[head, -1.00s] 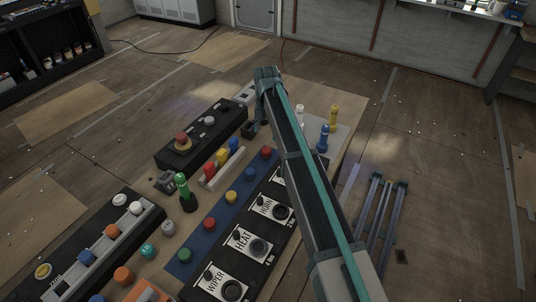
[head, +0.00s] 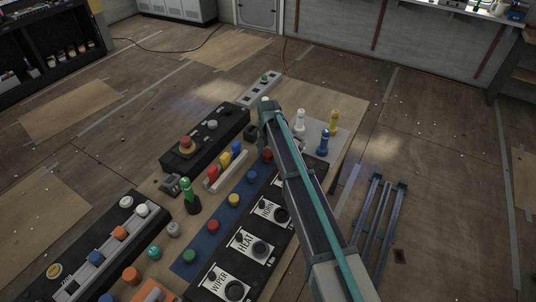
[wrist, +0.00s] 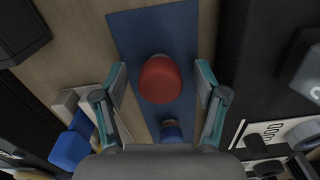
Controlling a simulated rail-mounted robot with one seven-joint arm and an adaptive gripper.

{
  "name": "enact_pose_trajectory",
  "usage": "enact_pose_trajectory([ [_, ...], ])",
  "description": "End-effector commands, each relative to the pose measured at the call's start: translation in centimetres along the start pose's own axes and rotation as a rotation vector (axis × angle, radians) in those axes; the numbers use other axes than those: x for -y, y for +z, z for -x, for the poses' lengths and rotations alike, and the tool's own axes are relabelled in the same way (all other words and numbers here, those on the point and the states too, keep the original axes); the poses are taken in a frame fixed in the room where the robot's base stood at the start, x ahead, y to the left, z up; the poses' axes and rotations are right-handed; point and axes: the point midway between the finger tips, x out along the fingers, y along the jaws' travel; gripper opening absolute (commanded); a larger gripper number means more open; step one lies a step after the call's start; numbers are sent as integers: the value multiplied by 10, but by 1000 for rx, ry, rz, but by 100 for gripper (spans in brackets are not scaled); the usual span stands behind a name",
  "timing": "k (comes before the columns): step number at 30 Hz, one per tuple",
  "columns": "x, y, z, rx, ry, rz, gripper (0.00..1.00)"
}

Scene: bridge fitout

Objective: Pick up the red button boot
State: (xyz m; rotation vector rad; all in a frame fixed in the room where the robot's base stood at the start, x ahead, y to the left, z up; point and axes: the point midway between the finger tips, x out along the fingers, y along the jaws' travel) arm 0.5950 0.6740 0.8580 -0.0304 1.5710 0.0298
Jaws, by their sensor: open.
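The red button boot (head: 267,154) is a small red cap at the far end of the blue mat (head: 213,220) in the head view, close to my arm's left edge. In the wrist view the red boot (wrist: 160,82) sits on the blue strip between the two fingers of my gripper (wrist: 160,76). The gripper is open, with a visible gap on each side of the boot. I cannot tell how high the fingertips are above the mat. My arm hides the gripper in the head view.
A black panel with labelled knobs (head: 240,243) lies right of the mat. A rack of coloured levers (head: 227,170) stands left of it. Blue (head: 250,174) and yellow (head: 234,199) boots share the mat. Blue and white pegs (head: 323,142) stand beyond my arm.

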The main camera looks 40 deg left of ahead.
Motion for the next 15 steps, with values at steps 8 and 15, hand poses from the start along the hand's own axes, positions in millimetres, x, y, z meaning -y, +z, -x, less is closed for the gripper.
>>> enact_pose_trajectory([
  [8,0,0,-1,0,1,0,62],
  [15,0,0,-1,0,0,0,22],
])
